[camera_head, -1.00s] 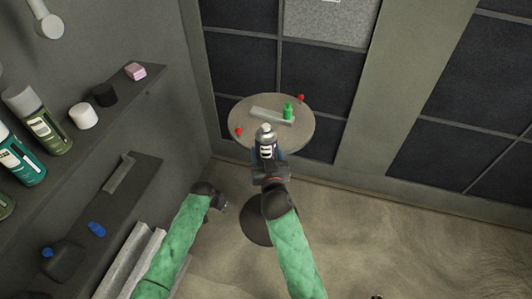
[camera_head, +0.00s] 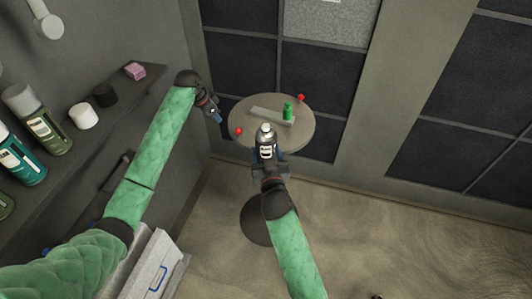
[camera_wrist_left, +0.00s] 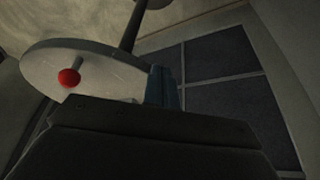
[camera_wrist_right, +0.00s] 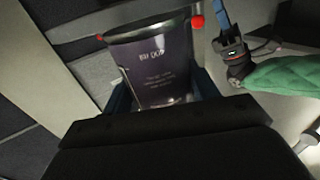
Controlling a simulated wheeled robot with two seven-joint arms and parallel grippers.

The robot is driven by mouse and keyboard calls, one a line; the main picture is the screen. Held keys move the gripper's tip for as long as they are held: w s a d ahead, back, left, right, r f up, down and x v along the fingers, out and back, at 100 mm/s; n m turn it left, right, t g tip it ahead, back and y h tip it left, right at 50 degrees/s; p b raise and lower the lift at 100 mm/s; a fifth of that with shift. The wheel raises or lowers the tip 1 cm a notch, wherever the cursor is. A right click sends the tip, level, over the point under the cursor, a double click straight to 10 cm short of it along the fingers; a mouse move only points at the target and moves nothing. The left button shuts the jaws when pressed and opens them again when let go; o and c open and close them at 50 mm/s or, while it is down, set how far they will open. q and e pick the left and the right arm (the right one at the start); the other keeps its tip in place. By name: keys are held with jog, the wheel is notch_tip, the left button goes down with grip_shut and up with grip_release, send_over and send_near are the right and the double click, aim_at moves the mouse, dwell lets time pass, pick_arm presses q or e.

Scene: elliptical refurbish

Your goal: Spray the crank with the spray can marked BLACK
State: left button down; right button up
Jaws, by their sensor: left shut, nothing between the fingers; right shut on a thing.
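The crank (camera_head: 268,116) is a pale grey bar with a green upright handle (camera_head: 288,111), lying on a round grey table (camera_head: 245,105). My right gripper (camera_head: 267,167) is shut on a dark spray can (camera_head: 265,147) with a silver top, held upright at the table's near edge, close to the crank. The can's dark label fills the middle of the right wrist view (camera_wrist_right: 155,65); its lettering is not clearly readable. My left gripper (camera_head: 219,116) is shut and empty, just left of the table. Its blue fingers show in the left wrist view (camera_wrist_left: 162,88).
Red knobs (camera_head: 239,131) (camera_head: 301,97) stand at the table's left and far right edges. The floor at right is clear.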

pick_arm(q)
jog(key=d+r+m, duration=0.2)
jog(key=d+r, duration=0.2)
jog(key=r, duration=0.2)
jog(key=s+d+r+m, duration=0.2)
jog(key=s+d+r, duration=0.1)
jog(key=d, duration=0.4)
jog(key=s+d+r+m, duration=0.1)
jog(key=s+d+r, duration=0.2)
jog(key=d, duration=0.4)
jog(key=m+g+y, duration=0.2)
jog(key=m+y, duration=0.2)
jog(key=m, duration=0.1)
send_near(266, 126)
jog(key=shift+w+a+f, duration=0.1)
jog(key=shift+f, duration=1.25)
jog(key=shift+w+a+f, duration=0.1)
jog(key=shift+f, duration=1.25)
jog(key=shift+f, duration=1.15)
jog(key=shift+r, duration=0.1)
jog(key=shift+r, duration=2.45)
